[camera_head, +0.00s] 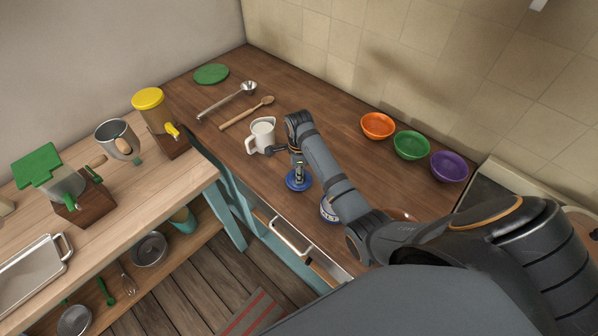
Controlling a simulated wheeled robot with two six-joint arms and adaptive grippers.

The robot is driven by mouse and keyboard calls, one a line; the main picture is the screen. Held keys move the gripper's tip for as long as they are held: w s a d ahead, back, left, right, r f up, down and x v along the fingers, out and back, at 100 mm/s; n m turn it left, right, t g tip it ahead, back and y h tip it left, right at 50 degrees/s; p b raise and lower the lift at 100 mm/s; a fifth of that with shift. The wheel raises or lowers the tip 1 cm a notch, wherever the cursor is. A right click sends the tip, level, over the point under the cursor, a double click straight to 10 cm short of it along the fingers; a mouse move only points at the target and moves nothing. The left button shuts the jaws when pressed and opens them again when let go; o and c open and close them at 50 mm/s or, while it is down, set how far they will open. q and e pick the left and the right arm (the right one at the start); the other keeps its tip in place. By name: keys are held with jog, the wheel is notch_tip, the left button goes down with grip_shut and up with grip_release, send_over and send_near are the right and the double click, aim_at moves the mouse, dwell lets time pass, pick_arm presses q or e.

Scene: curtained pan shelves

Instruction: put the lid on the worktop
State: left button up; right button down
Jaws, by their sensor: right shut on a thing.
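A round blue lid (298,183) is below my right gripper (299,172), over the brown wooden worktop (336,150). The gripper points down and is shut on the top of the lid. I cannot tell whether the lid touches the worktop. A white and blue pot (327,210) stands just right of the lid, partly hidden by my right arm. My left gripper is not in view.
A white jug (262,133) stands close behind the gripper. A wooden spoon (246,113), a metal ladle (227,98) and a green disc (211,74) lie farther back. Orange (377,125), green (411,144) and purple (449,166) bowls line the wall side.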

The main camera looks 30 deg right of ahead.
jog(key=shift+f, duration=0.15)
jog(key=c, duration=1)
grip_release()
jog(key=c, duration=0.4)
